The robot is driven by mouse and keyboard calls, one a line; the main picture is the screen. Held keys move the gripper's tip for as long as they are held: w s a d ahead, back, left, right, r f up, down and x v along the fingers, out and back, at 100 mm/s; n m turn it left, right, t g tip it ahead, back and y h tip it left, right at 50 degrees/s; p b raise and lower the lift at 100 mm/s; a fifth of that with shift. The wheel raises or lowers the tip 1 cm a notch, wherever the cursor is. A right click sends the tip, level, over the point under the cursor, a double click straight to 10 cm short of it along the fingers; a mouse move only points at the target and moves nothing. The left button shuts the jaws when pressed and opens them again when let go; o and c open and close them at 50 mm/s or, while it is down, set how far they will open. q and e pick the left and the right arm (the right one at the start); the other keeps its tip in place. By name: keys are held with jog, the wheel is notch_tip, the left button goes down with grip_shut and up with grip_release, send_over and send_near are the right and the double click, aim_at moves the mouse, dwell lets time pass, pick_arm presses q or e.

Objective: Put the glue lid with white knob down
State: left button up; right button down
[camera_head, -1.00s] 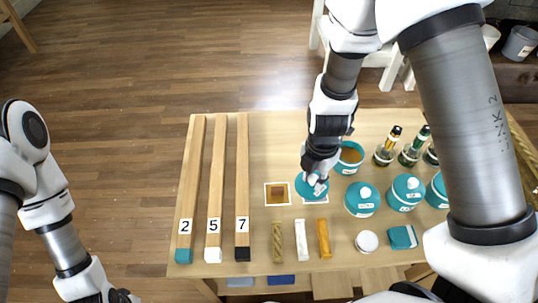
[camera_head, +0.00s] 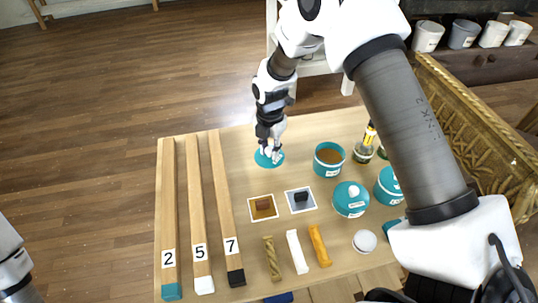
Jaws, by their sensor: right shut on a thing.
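The glue lid (camera_head: 264,160) is a flat teal disc near the table's far edge, left of an open teal pot (camera_head: 329,160) with brown contents. My right gripper (camera_head: 269,151) is above the lid and shut on its knob, which the fingers hide. The lid looks at or just above the table top; I cannot tell if it touches. My left gripper is out of view; only part of my left arm shows at the lower left.
Three long numbered wooden bars (camera_head: 197,220) lie at left. Lidded teal pots (camera_head: 350,200) and a bottle (camera_head: 364,148) stand at right. Bare table surrounds the lid.

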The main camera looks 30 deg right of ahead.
aim_at(269, 156)
jog(key=shift+w+f, duration=0.2)
jog(key=shift+w, duration=0.15)
jog(key=shift+f, duration=1.65)
jog(key=c, duration=0.9)
grip_release()
jog(key=shift+f, duration=0.1)
jog(key=shift+c, duration=0.2)
notch_tip(269, 156, up, 12)
jog(key=shift+r+p, duration=0.2)
jog(key=shift+p, duration=0.1)
jog(key=shift+s+f, duration=0.1)
